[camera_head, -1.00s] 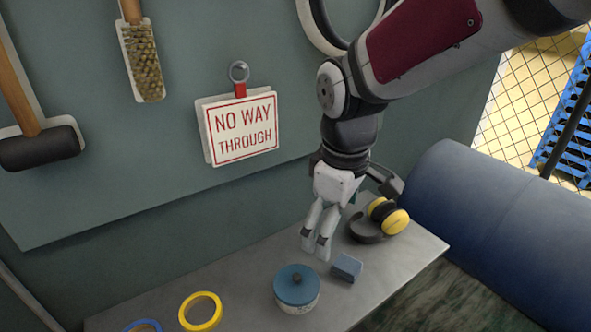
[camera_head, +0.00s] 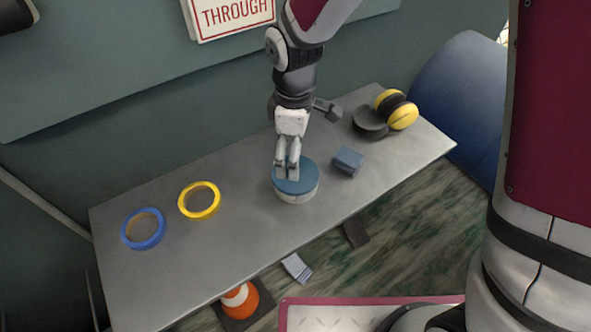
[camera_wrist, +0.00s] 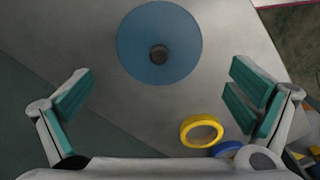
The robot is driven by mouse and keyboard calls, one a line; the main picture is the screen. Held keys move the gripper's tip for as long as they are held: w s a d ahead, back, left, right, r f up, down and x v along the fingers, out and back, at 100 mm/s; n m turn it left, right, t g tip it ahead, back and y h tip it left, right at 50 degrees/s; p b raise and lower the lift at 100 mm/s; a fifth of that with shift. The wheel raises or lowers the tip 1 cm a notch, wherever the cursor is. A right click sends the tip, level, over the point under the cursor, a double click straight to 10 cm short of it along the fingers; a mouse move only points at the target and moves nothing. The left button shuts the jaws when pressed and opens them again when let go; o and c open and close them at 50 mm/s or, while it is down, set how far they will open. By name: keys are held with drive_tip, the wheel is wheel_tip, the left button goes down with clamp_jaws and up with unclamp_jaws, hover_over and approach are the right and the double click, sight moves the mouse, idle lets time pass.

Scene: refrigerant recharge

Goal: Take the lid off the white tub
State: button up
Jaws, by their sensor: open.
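The white tub (camera_head: 297,198) stands upright on the grey bench, with its round blue lid (camera_head: 309,177) on top. In the wrist view the lid (camera_wrist: 158,43) shows from above with a dark round knob (camera_wrist: 159,54) at its middle. My gripper (camera_head: 287,172) is over the lid in the head view and hides the knob there. In the wrist view my gripper (camera_wrist: 160,98) is open and empty, its teal pads wide apart, with the lid beyond them. The frames show no contact between fingers and lid.
On the grey bench (camera_head: 240,235), a blue block (camera_head: 347,161) lies close right of the tub. Black and yellow earmuffs (camera_head: 390,112) lie further right. A yellow tape ring (camera_head: 199,201) and a blue tape ring (camera_head: 143,229) lie left. The wall is behind.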

drive_tip(key=shift+f, duration=2.75)
drive_tip(key=shift+d, duration=0.1)
clamp_jaws()
